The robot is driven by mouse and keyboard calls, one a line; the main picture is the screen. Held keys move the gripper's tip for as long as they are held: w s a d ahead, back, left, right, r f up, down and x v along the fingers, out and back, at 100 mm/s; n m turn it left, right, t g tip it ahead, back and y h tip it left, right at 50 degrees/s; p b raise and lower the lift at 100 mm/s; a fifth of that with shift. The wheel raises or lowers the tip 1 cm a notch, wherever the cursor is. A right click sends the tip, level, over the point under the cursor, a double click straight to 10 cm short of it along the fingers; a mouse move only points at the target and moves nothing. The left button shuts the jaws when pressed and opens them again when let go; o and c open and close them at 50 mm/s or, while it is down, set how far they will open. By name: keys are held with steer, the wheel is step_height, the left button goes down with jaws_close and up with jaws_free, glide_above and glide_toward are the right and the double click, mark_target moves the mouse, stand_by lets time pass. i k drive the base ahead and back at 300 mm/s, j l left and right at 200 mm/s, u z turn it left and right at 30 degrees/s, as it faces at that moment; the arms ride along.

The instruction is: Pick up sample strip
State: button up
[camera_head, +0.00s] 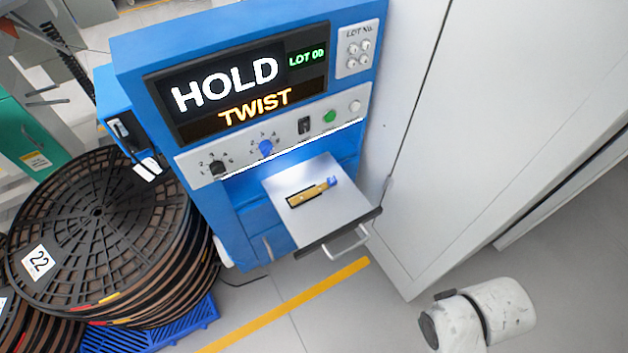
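What looks like the sample strip (308,195) is a short gold-brown strip with a dark edge and a blue piece at its right end. It lies on a silver pull-out tray (345,205) on the front of the blue station (240,215). Nothing touches the strip from above. My gripper is not in view; only a white link of what looks like my arm shows at the bottom right, well apart from the tray.
The station's screen (225,88) reads HOLD, LOT 00 and TWIST, above a panel of knobs and buttons (285,138). Stacked black reels (100,225) stand left on a blue pallet (150,335). A grey cabinet (425,150) stands right. Floor in front is clear.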

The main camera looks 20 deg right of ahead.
mark_target(332, 182)
steer(key=u, duration=0.8)
steer(key=i+l+u, duration=0.2)
steer(key=l, duration=0.2)
steer(key=l+u, duration=0.2)
steer(key=l, duration=0.15)
steer(key=i+l+u, duration=0.15)
steer(key=l, duration=0.3)
steer(key=l+u, duration=0.2)
steer(key=l, duration=0.2)
steer(key=i, duration=0.05)
